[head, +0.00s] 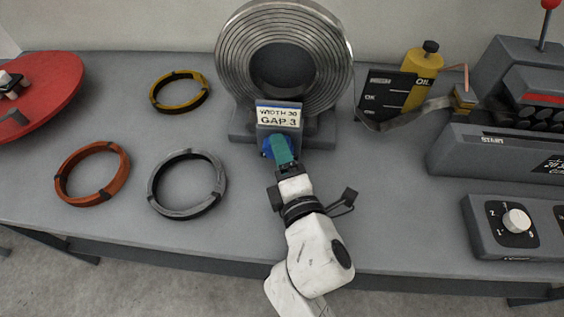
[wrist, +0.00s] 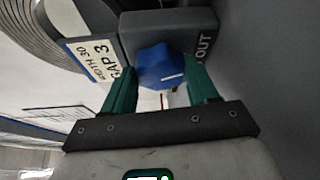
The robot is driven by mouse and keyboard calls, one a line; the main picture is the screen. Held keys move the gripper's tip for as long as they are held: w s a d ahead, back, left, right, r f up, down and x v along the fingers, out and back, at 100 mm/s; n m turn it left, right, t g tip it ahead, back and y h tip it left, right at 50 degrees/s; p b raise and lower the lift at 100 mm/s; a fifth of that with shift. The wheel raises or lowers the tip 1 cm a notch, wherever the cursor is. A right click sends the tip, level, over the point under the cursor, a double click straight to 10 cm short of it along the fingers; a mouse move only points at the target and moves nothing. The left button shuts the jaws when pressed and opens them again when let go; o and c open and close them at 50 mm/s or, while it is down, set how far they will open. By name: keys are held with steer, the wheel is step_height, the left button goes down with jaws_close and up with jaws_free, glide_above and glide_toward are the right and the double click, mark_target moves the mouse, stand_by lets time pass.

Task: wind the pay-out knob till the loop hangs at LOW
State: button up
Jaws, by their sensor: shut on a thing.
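The blue pay-out knob (wrist: 160,68) sits on a grey block marked "OUT" in the wrist view, with a white line on its face. My gripper (wrist: 161,92) has its two green fingers on either side of the knob and is shut on it. In the head view the gripper (head: 281,152) covers most of the knob (head: 267,148). The metal strip loop (head: 418,116) hangs between the large coil (head: 228,50) and the machine at right. Its lowest part is near the bottom of the black gauge board (head: 378,92), around the lowest mark, whose word I cannot read.
A card (head: 279,116) reads "WIDTH 30 GAP 3". A yellow oil bottle (head: 427,64) stands behind the strip. Orange (head: 64,170), grey (head: 155,190) and yellow (head: 158,100) rings lie left. A dial box (head: 480,235) is at front right.

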steer(key=shift+f+m+b, duration=0.1)
steer(key=shift+m+b, duration=0.3)
steer(key=o, duration=1.1)
steer(key=shift+c, duration=0.2)
steer(key=v, duration=0.7)
steer(key=b+v, duration=0.1)
steer(key=v, duration=0.2)
steer(key=shift+s+d+f, duration=0.1)
steer(key=shift+s+d, duration=0.1)
steer(key=shift+s, duration=0.15)
